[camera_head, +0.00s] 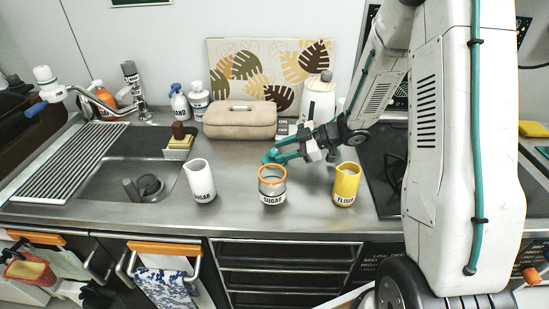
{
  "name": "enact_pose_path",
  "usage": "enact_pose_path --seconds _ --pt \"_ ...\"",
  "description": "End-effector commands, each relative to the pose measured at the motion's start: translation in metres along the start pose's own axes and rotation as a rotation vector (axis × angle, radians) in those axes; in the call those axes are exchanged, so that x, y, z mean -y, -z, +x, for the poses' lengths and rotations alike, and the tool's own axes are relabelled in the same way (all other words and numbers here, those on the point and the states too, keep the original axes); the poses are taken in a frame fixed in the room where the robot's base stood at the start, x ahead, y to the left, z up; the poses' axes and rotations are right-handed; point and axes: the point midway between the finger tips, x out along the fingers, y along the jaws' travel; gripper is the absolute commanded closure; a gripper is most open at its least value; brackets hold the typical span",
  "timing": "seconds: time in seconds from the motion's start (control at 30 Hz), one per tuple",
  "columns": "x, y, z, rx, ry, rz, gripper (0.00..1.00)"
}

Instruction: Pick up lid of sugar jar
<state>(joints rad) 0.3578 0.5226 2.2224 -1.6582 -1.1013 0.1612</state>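A grey jar labelled SUGAR (272,198) with an orange rim stands upright near the counter's front edge. Its top shows as an orange ring with a paler inside; I cannot tell whether a lid sits there. A white spouted pitcher (199,180), also labelled SUGAR, stands to its left. My gripper (268,156) has teal fingers and reaches in from the right, just behind and above the grey jar's rim. It appears apart from the rim. Its fingertips are too small to show whether they are apart or hold anything.
A yellow FLOUR pitcher (347,184) stands right of the jar, near my arm. Behind are a beige box (240,120), a white container (317,98) and a leaf-pattern board (235,52). The sink (112,178) is at left. Bare counter (235,198) lies between the SUGAR containers.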

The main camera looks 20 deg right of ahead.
Motion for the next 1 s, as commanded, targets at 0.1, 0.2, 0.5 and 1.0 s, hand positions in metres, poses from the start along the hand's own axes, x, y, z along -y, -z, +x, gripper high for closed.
enact_pose_path --seconds 0.1,0.2,0.5,1.0 --pt "0.000 -0.001 0.015 0.001 0.002 0.000 0.62" --pt "0.000 -0.001 0.019 0.001 -0.001 0.000 0.62" --pt "-0.001 -0.001 0.019 0.001 -0.002 0.000 0.90" --pt "-0.005 0.011 0.012 0.001 -0.003 -0.003 0.91"
